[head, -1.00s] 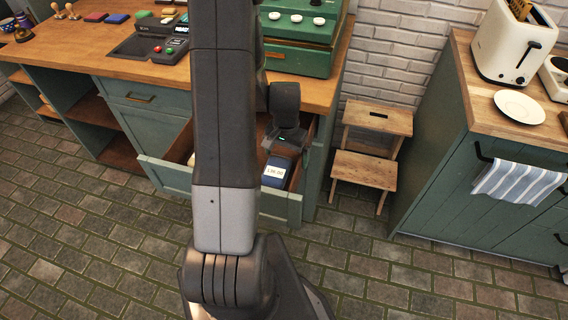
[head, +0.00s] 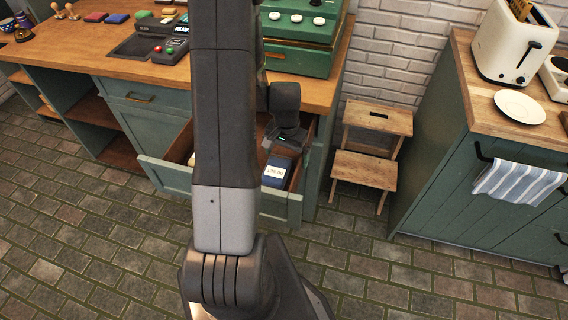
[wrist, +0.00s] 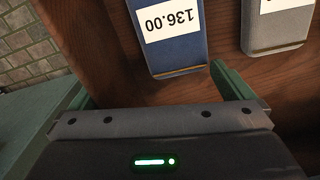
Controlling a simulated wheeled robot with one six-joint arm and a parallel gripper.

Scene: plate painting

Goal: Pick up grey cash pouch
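The grey cash pouch (wrist: 277,27) lies in the open drawer, at the upper right of the wrist view, its white label cut off by the top edge. In the head view I cannot make it out; my arm covers part of the drawer. A blue pouch (wrist: 168,42) labelled 136.00 lies left of it, with a gap of wooden drawer floor between them. My gripper (wrist: 152,82) is open and empty. Its green fingers stand apart near the blue pouch's near end, and the grey pouch is to the right of the right finger. The blue pouch also shows in the head view (head: 277,172).
The drawer (head: 165,177) is pulled out below the wooden counter (head: 60,55). Its walls stand close around my gripper. A wooden step stool (head: 365,170) is to the right. A green counter with a toaster (head: 512,45) and plate (head: 520,106) stands farther right.

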